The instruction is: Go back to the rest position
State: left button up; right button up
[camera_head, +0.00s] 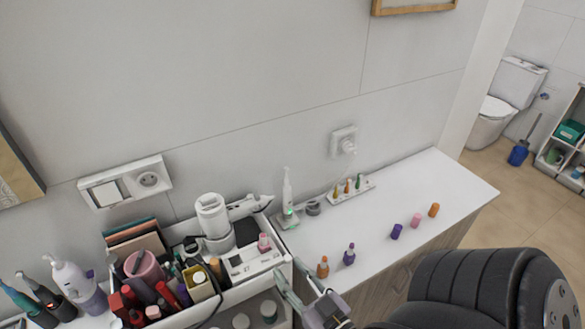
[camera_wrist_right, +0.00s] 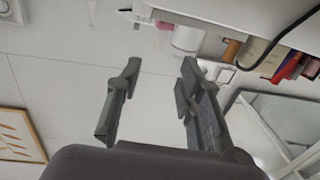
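My right gripper (camera_head: 291,273) is near the bottom middle of the head view, in front of the right end of the cosmetics cart. In the right wrist view its two fingers (camera_wrist_right: 160,68) stand apart with nothing between them, so it is open and empty. My left gripper is not in view in either picture.
The cosmetics cart (camera_head: 262,267) is packed with bottles, tubes and tools. To its right, the white counter (camera_head: 440,185) holds an orange bottle (camera_head: 323,267), a purple bottle (camera_head: 349,254), several coloured caps and a small rack (camera_head: 350,192). The wall rises behind.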

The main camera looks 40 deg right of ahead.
dwell(0.4)
jog(key=s+a+f+n+g+y+b, duration=0.1)
jog(key=s+a+f+g+b, duration=0.25)
jog(key=f, duration=1.65)
jog(key=s+a+f+g+y+b, duration=0.2)
jog(key=a+f+g+b, duration=0.25)
jog(key=f, duration=1.55)
jog(key=s+d+f+n+g+b, duration=0.1)
jog(key=s+d+f+g+b, duration=0.1)
jog(key=s+f, duration=0.8)
jog(key=s+d+f+n+g+b, duration=0.1)
jog(key=s+f+g+b, duration=0.3)
jog(key=s+f, duration=0.6)
notch_tip(320, 180, down, 4)
jog(key=d+g, duration=0.1)
jog(key=g, duration=0.1)
jog(key=shift+d+r+n+g+h, duration=0.15)
jog(key=shift+d+n+g+h, duration=0.25)
